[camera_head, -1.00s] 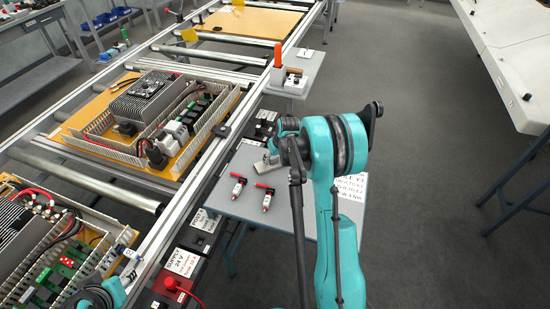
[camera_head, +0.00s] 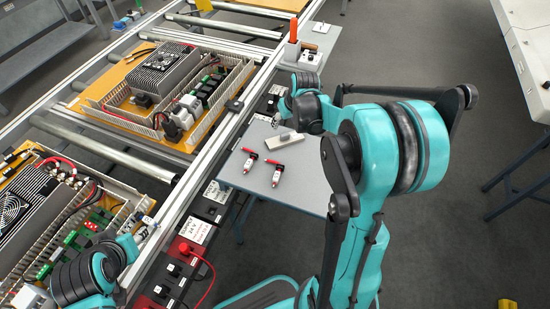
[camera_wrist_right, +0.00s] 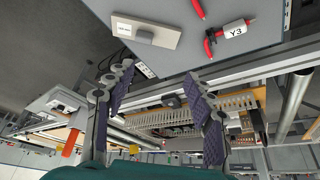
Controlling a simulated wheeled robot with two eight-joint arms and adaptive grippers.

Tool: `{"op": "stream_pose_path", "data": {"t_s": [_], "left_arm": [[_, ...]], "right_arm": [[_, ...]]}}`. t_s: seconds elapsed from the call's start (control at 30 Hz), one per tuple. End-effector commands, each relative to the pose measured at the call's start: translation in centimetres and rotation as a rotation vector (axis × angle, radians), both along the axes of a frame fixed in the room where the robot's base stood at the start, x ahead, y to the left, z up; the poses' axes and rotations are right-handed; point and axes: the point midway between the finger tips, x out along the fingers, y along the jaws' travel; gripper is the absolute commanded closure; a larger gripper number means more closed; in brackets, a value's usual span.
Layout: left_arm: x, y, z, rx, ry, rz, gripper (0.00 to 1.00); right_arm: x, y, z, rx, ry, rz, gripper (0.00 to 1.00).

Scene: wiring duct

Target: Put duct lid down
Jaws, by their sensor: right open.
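The duct lid is a short, flat grey piece (camera_head: 290,143) with a small raised block on top. It lies on the grey side table (camera_head: 300,178), behind two red-and-white connectors. In the right wrist view the lid (camera_wrist_right: 158,36) lies flat, with a white label on it, clear of the fingers. My right gripper (camera_wrist_right: 158,75) is open and empty, with its two dark padded fingers spread apart below the lid in that picture.
Two red-and-white connectors (camera_head: 249,160) (camera_head: 277,173) lie on the side table. A panel with open wiring ducts (camera_head: 130,112) sits on the rail conveyor to the left. A power supply with a red lead (camera_head: 195,252) stands at the front. An orange-topped post (camera_head: 292,50) stands behind.

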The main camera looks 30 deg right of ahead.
Motion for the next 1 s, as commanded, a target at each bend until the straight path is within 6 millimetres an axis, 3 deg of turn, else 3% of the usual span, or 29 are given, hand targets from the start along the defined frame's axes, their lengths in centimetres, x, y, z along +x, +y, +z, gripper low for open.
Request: {"op": "stream_pose_path", "data": {"t_s": [0.1,0.3,0.5,0.6,0.8,1.0], "left_arm": [[0.0,0.0,0.0,0.0,0.0,0.0,0.6],[0.0,0.0,0.0,0.0,0.0,0.0,0.6],[0.0,0.0,0.0,0.0,0.0,0.0,0.6],[0.0,0.0,0.0,0.0,0.0,0.0,0.6],[0.0,0.0,0.0,0.0,0.0,0.0,0.6],[0.0,0.0,0.0,0.0,0.0,0.0,0.6]], "right_arm": [[-3.5,4.5,3.7,-0.01,-0.031,0.017,0.46],[-10.2,10.5,7.2,-0.016,-0.092,0.036,0.46],[-16.8,14.7,7.7,-0.01,-0.152,0.058,0.46],[-19.1,15.9,7.2,-0.005,-0.175,0.067,0.46],[-21.2,16.9,6.5,0.001,-0.198,0.073,0.46],[-21.3,16.9,6.5,0.002,-0.2,0.073,0.46]]}}
